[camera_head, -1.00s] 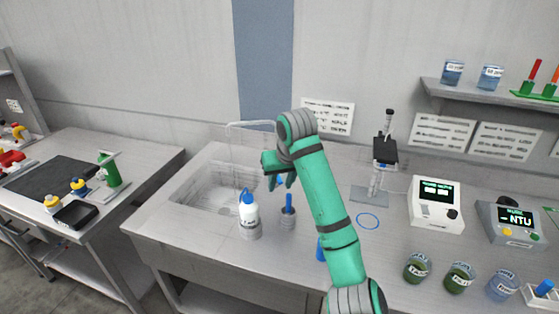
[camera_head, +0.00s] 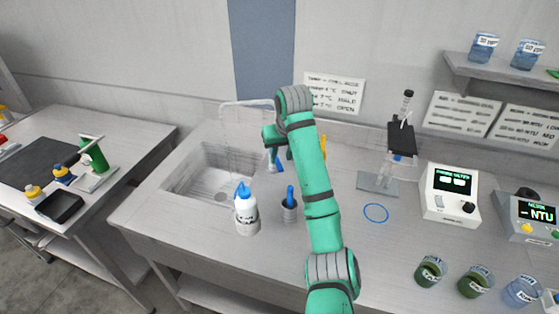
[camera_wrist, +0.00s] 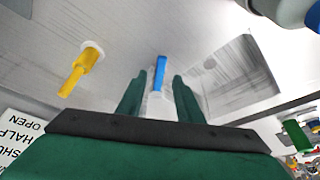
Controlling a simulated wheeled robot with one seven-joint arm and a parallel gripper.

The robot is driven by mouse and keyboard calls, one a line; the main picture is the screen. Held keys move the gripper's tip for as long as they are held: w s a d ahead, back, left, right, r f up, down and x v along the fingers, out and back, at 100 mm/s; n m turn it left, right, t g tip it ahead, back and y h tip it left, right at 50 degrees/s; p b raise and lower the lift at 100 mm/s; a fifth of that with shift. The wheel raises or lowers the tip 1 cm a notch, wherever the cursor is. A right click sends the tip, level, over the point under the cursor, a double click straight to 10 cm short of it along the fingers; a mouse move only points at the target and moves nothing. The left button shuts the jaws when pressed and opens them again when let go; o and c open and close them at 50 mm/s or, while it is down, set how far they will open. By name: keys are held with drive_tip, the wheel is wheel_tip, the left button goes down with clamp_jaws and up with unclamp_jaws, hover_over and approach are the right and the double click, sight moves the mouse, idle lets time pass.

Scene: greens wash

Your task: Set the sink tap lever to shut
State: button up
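The blue tap lever (camera_wrist: 160,72) shows in the wrist view between the two dark green fingers of my gripper (camera_wrist: 158,88). The fingers are apart, with a visible gap beside the lever; contact is not seen. In the head view my gripper (camera_head: 276,153) is at the right end of the sink (camera_head: 205,175), and a bit of the blue lever (camera_head: 280,167) shows below it. The pale tap spout (camera_head: 245,103) arches behind the sink. A wall sign (camera_head: 335,92) lists lever positions including shut, half and open; it is partly in the wrist view (camera_wrist: 15,135).
A yellow handle (camera_wrist: 82,70) stands beside the lever, partly behind my arm in the head view. A white bottle with blue cap (camera_head: 246,212) and a grey cup with a blue item (camera_head: 290,208) stand in front.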

sight(279, 164)
drive_tip(key=shift+x, duration=2.1)
drive_tip(key=shift+w+a, duration=0.1)
clamp_jaws()
